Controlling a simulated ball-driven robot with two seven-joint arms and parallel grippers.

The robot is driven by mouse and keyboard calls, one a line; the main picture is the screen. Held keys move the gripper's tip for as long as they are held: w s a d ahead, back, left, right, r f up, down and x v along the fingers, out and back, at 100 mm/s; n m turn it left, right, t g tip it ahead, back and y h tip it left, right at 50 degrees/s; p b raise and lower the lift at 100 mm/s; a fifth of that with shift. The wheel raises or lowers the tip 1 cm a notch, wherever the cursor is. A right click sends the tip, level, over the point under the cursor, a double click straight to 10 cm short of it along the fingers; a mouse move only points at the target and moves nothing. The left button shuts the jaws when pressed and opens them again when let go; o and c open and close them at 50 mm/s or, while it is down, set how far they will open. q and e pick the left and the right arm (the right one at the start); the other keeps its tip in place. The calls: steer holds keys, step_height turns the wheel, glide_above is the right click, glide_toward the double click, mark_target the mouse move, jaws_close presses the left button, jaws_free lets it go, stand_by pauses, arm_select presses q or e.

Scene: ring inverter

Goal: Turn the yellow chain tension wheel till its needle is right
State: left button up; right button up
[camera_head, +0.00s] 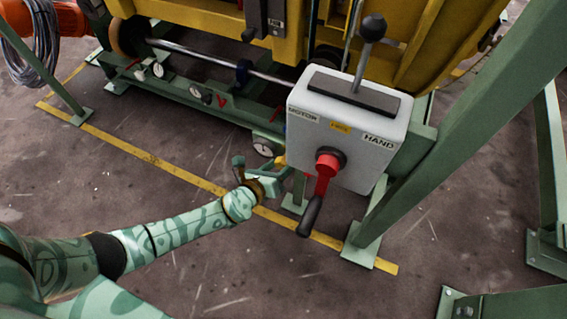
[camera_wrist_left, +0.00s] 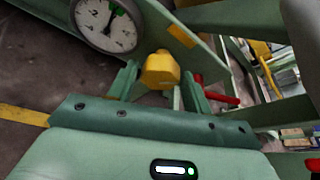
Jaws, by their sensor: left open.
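The yellow chain tension wheel (camera_wrist_left: 160,70) is a small faceted knob in the left wrist view, between the two green fingers of my left gripper (camera_wrist_left: 159,78). The fingers are open on either side of it; I cannot tell whether they touch it. In the head view the wheel (camera_head: 279,161) is partly hidden by my left gripper (camera_head: 262,172). A round white dial (camera_wrist_left: 106,24) with a green band sits up and left of the wheel; it also shows in the head view (camera_head: 264,147). Its needle is too small to read surely. My right gripper is not in view.
A grey box (camera_head: 355,115) with a lever on top and a red crank (camera_head: 325,175) with a black handle stands right of my left gripper. A green post (camera_head: 460,120) slants beyond it. The floor at the front is clear.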

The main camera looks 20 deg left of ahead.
arm_select(q)
steer(key=shift+x, duration=0.9)
steer(key=c, duration=0.7)
steer(key=shift+r, duration=0.1)
steer(key=shift+w+r+m+y+p, duration=0.1)
steer(key=shift+r+m+y+p, duration=0.05)
steer(key=shift+m+y+p, duration=0.4)
steer(key=shift+f, duration=0.25)
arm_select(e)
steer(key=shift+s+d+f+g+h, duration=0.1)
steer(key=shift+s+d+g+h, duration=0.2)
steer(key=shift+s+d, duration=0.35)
arm_select(q)
steer(key=o, duration=0.7)
